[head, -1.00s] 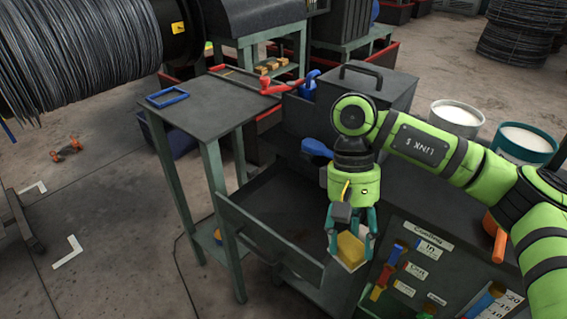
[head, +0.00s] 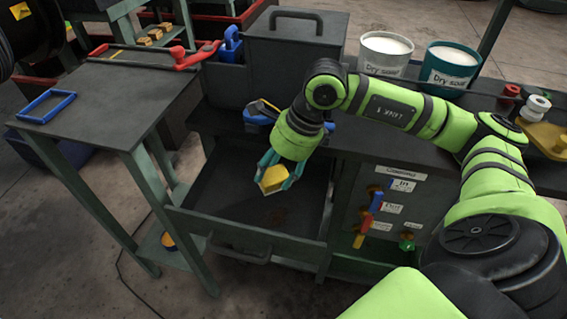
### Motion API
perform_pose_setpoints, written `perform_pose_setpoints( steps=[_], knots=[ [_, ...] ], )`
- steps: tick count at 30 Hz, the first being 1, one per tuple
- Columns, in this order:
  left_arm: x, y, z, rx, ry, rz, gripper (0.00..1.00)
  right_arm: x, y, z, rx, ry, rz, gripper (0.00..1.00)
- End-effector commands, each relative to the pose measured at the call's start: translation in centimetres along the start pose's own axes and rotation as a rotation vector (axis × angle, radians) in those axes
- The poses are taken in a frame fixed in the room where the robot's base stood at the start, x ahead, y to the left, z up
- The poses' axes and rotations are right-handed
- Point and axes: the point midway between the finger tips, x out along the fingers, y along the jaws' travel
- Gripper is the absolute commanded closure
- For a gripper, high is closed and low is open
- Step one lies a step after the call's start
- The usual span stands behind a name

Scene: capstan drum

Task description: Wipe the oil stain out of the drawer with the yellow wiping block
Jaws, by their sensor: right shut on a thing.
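The yellow wiping block (head: 272,179) is held between the teal fingers of my right gripper (head: 273,182), which is shut on it. The gripper reaches in from the right and hangs above the open drawer (head: 225,205), tilted, with the block apart from the drawer floor as far as I can see. A faint brownish oil stain (head: 279,214) shows on the dark drawer floor, just below and right of the block. The drawer handle (head: 238,250) is on the front panel. My left gripper is not in view.
A side table with a blue frame (head: 46,106) stands left of the drawer. A grey lidded box (head: 297,36) and two buckets (head: 447,66) stand on the bench behind. A panel with coloured valve levers (head: 375,205) is right of the drawer.

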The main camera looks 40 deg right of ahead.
Motion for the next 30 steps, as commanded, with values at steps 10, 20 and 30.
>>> perform_pose_setpoints(
  steps=[10,20,30],
  knots=[
    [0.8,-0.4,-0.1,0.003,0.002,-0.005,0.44,-0.8,-1.8,-1.3,0.528,-0.015,-0.200,0.73],
    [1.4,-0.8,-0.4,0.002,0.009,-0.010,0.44,0.1,-2.0,-1.8,0.590,-0.014,-0.221,0.73],
    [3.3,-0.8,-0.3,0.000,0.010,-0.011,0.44,3.3,-2.1,-3.2,0.589,-0.013,-0.219,0.73]
  ],
)
